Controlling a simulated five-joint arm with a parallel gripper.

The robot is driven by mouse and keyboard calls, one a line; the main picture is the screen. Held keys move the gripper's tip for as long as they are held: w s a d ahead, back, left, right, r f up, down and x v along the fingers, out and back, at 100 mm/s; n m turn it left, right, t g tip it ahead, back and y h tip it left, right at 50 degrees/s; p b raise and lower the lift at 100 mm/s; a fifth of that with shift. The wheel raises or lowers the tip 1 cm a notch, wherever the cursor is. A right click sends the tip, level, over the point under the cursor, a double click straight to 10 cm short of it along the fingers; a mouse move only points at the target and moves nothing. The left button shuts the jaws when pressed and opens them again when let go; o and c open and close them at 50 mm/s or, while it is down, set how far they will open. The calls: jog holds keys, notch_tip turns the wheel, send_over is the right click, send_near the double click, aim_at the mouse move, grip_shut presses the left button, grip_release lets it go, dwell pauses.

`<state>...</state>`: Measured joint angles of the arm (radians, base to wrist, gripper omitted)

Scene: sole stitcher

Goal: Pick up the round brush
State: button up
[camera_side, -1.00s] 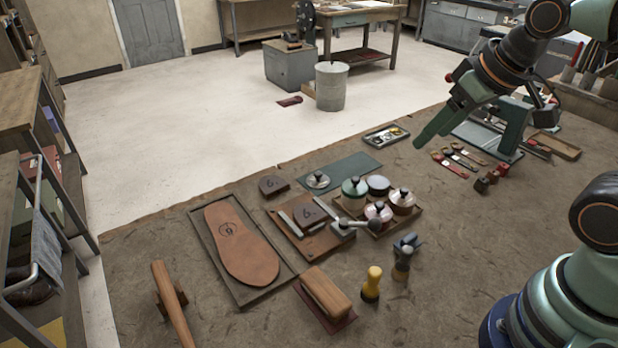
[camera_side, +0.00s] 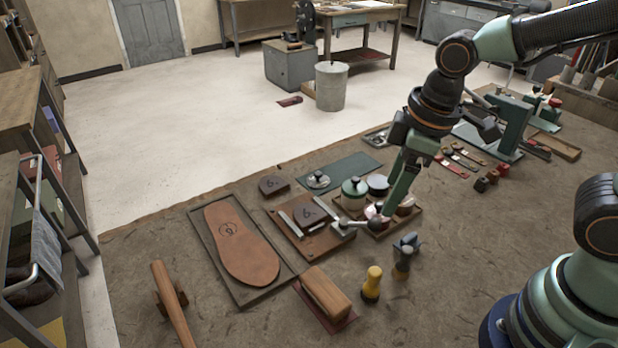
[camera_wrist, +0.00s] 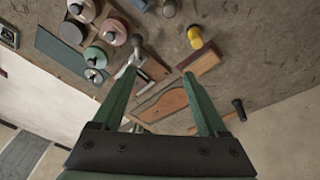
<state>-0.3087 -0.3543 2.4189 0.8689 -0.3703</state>
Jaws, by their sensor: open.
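No label marks the round brush. A small tool (camera_side: 350,222) with a round grey head lies between the jar tray and the leather board; it looks most like a round brush, and it also shows in the wrist view (camera_wrist: 137,42). A short yellow-handled tool (camera_side: 371,284) stands upright nearer the front, also in the wrist view (camera_wrist: 195,38); I cannot tell its lower end. My gripper (camera_side: 387,210) is open and empty, pointing down above the jars. In the wrist view its fingers (camera_wrist: 159,76) are spread, the left tip near the grey-headed tool.
Lidded jars (camera_side: 355,190) crowd a wooden tray under my gripper. A blue-grey tool (camera_side: 405,257) stands to the right of the yellow-handled one. A wooden-backed block (camera_side: 325,292) and a framed leather sole (camera_side: 240,243) lie left. The mat's front right is clear.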

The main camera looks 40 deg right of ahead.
aim_at(372, 284)
jog(key=s+a+f+n, duration=0.1)
jog(key=s+a+f+n+g, duration=0.1)
jog(key=a+f+n, duration=0.1)
jog(key=s+a+f+n+g, duration=0.1)
jog(key=a+f+n, duration=0.1)
jog(key=shift+a+f+h, duration=0.2)
jog(key=shift+a+h, duration=0.05)
jog(key=shift+h, duration=0.15)
jog(key=shift+s+a+f+n, duration=0.1)
jog(key=shift+f+n, duration=0.15)
jog(key=shift+n, duration=0.15)
notch_tip(372, 284, down, 7)
jog(key=shift+r, duration=0.2)
jog(key=f, duration=0.3)
jog(key=shift+s+d+f, duration=0.15)
jog(key=shift+s+d, duration=0.1)
jog(key=shift+d, duration=0.15)
jog(key=shift+w+f, duration=0.1)
jog(key=shift+f, duration=0.85)
grip_shut()
